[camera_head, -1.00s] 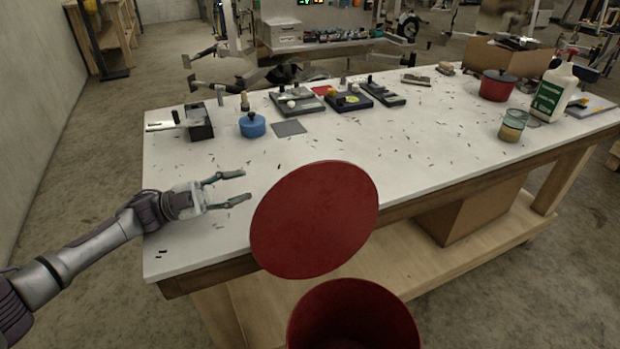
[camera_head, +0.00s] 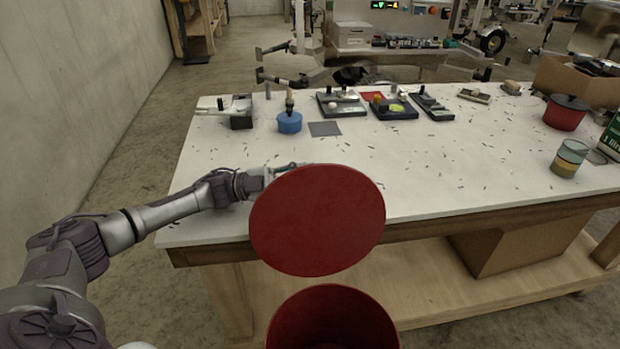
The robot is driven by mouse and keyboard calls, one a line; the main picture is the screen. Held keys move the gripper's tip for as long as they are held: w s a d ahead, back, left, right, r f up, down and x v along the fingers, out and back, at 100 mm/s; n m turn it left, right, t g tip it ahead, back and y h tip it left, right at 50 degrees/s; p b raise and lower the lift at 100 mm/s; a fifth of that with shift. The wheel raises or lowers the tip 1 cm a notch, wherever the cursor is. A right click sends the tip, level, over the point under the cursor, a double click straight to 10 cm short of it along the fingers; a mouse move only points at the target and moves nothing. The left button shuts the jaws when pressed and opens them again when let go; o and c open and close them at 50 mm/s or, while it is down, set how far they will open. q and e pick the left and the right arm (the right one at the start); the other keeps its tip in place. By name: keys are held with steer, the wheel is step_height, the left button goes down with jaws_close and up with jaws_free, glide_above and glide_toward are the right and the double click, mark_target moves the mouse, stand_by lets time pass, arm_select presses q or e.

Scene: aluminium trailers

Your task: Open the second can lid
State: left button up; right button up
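A dark red can (camera_head: 333,335) stands in front of the workbench at the bottom edge, its mouth open and its inside showing. Its round red lid (camera_head: 318,220) is up, steeply tilted above the can, with a small gap between lid and rim in this view. My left gripper (camera_head: 285,168) reaches over the front left of the bench, behind the lid in the picture. One finger shows past the lid's upper edge; the rest of the fingers is hidden, so its opening cannot be seen. My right gripper is not in view. Only one such can shows.
The white bench top (camera_head: 430,165) has scattered dark bits and free room in the middle. A blue pot (camera_head: 289,122), black trays (camera_head: 393,108) and a grey square (camera_head: 325,129) lie toward the back. A jar (camera_head: 569,158) and red pot (camera_head: 565,113) stand right. A cardboard box (camera_head: 510,245) sits below.

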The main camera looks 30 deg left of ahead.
mark_target(311, 188)
arm_select(q)
steer(key=shift+c, duration=1.4)
steer(key=shift+d, duration=0.1)
steer(key=shift+c, duration=1.2)
jaws_close()
steer(key=shift+s+d+r, duration=0.1)
steer(key=s+d+m+p, duration=0.1)
steer(key=s+d+r+m+g+p, duration=0.1)
steer(key=s, duration=0.1)
steer(key=shift+r, duration=0.15)
steer(key=shift+s+d+m, duration=0.15)
steer(key=shift+d+m, duration=0.05)
steer(key=shift+m, duration=0.1)
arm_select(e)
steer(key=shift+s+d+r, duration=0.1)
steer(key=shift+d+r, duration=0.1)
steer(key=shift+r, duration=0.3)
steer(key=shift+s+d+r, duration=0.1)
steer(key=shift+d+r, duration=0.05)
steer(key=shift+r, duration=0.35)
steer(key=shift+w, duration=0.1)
arm_select(q)
steer(key=o, duration=0.6)
jaws_free()
